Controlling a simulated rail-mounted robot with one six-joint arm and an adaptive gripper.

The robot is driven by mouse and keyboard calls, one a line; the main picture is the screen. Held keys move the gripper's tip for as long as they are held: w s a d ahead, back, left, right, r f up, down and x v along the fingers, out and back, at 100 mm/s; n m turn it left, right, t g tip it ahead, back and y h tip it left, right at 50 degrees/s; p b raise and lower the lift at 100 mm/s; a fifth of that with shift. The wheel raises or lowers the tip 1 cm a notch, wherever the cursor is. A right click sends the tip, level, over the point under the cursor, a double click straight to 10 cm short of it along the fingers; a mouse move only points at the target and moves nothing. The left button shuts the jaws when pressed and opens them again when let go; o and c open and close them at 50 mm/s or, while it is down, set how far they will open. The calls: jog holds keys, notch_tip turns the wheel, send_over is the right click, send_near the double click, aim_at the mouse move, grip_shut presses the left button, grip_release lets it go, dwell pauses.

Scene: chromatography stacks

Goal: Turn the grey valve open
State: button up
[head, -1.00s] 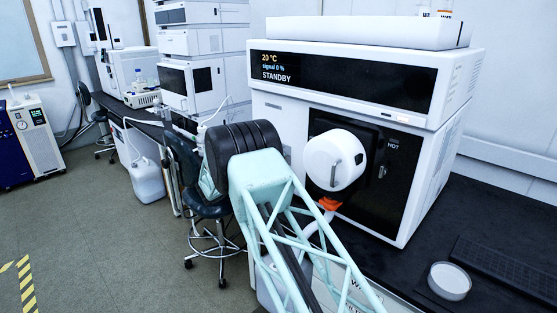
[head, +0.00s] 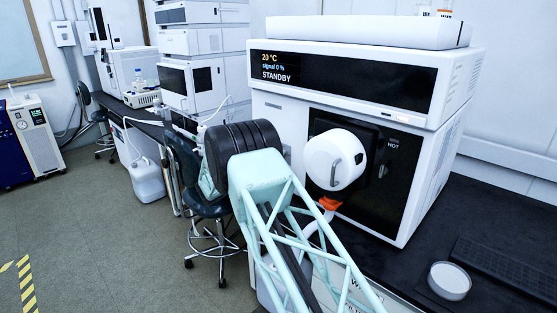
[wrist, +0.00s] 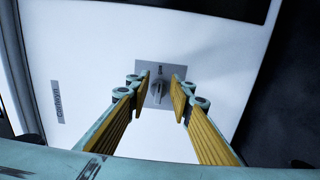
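The grey valve (wrist: 158,89) is a small knob on a grey square plate (wrist: 166,70) set in a white instrument face, in the wrist view. My gripper (wrist: 161,97) is open, with its yellow-padded fingers pointing at the plate. The fingertips appear on either side of the knob, with a gap to it on each side. I cannot tell how deep they reach around it. In the head view my arm hides the valve and the gripper fingers.
The white instrument (head: 460,95) shows STANDBY, 20 °C and signal 0 % on its display (head: 340,80). A round white dish (head: 449,281) stands on the black bench (head: 400,275) at right. A stool (head: 205,205) stands left of my arm, with open floor (head: 100,240) beyond it.

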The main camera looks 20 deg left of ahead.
jog(key=v, duration=1.2)
dwell(0.5)
jog(key=shift+d, duration=0.1)
